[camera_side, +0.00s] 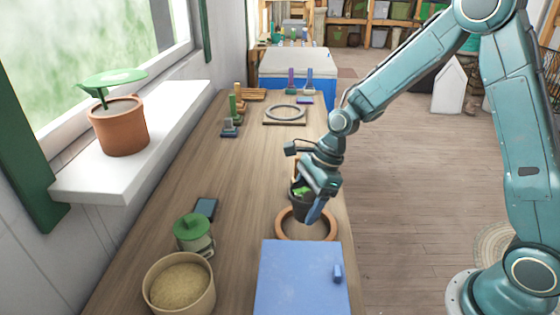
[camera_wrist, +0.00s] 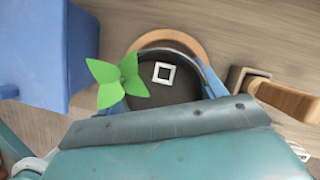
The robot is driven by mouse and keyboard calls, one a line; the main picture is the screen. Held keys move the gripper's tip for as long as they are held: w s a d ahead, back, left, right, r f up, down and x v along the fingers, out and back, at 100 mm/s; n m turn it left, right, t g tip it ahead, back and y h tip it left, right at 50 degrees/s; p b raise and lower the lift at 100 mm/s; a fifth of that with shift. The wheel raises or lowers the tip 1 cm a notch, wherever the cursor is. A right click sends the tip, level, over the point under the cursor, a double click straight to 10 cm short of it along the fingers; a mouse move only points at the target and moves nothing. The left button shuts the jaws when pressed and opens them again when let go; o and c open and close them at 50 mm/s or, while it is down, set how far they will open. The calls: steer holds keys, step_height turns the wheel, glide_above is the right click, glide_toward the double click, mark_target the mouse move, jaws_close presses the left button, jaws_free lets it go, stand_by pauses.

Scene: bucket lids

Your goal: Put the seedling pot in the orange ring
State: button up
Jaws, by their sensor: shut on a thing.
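The seedling pot (camera_side: 301,204) is dark with a green leafy sprout, and my gripper (camera_side: 313,204) is shut on it. In the side view the pot shows just above the far part of the orange ring (camera_side: 309,235), which lies on the bench. In the wrist view the pot (camera_wrist: 158,82) fills the middle, with green leaves (camera_wrist: 118,80) at its left side and a white square mark on its dark top. Part of the orange ring (camera_wrist: 172,39) shows behind the pot. I cannot tell whether the pot touches the ring.
A blue box (camera_side: 302,280) stands close to the near side of the ring. A green-lidded jar (camera_side: 193,234) and a bowl of grain (camera_side: 180,286) stand at the near left. A grey ring (camera_side: 285,112) lies farther back. The bench between is mostly clear.

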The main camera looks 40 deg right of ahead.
steer(key=shift+f, duration=0.4)
steer(key=shift+f, duration=2.1)
steer(key=shift+f, duration=0.15)
steer(key=o, duration=0.8)
steer(key=v, duration=1.2)
